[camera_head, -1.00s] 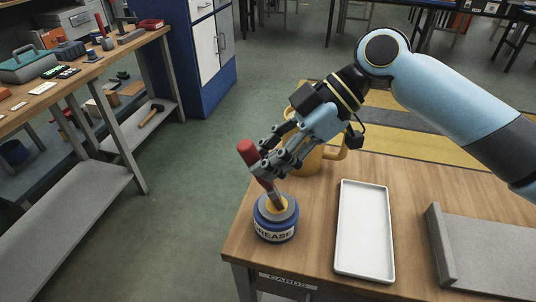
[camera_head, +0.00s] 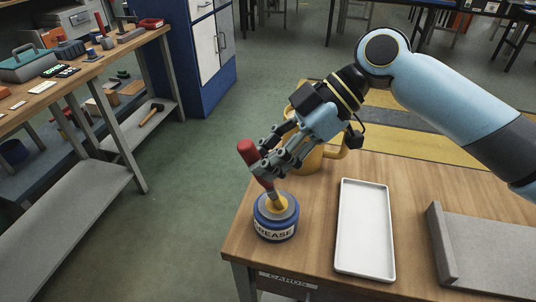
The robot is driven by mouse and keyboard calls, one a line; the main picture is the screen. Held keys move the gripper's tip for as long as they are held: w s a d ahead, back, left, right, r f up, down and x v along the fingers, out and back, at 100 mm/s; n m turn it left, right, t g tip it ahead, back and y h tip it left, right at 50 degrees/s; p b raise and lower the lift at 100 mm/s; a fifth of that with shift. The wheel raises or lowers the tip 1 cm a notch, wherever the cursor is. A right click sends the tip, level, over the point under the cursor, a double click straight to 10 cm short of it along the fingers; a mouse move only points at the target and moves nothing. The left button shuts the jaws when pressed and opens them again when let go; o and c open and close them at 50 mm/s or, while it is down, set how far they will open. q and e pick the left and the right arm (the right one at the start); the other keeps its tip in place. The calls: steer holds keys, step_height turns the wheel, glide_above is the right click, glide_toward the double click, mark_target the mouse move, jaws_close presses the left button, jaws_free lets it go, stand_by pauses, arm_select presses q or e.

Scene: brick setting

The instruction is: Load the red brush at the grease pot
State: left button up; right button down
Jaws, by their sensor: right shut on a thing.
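The grease pot (camera_head: 275,222) is a blue round pot with a white label reading GREASE. It stands open near the left edge of the wooden table, with yellow grease in its mouth. My right gripper (camera_head: 266,174) is shut on the red brush (camera_head: 249,154) above the pot. The brush is tilted, red handle end up and to the left. Its lower end points down into the pot's mouth; how deep the bristles sit is hard to tell. My left gripper is not in view.
A white tray (camera_head: 364,262) lies right of the pot. A grey angled plate (camera_head: 490,255) stands at the table's right. A yellow mug (camera_head: 310,158) stands behind my right gripper, partly hidden. A cluttered workbench (camera_head: 120,50) is at far left, across open floor.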

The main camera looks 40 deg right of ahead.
step_height(320, 180, up, 7)
steer(key=p, duration=0.5)
steer(key=shift+p, duration=0.4)
stand_by(0.6)
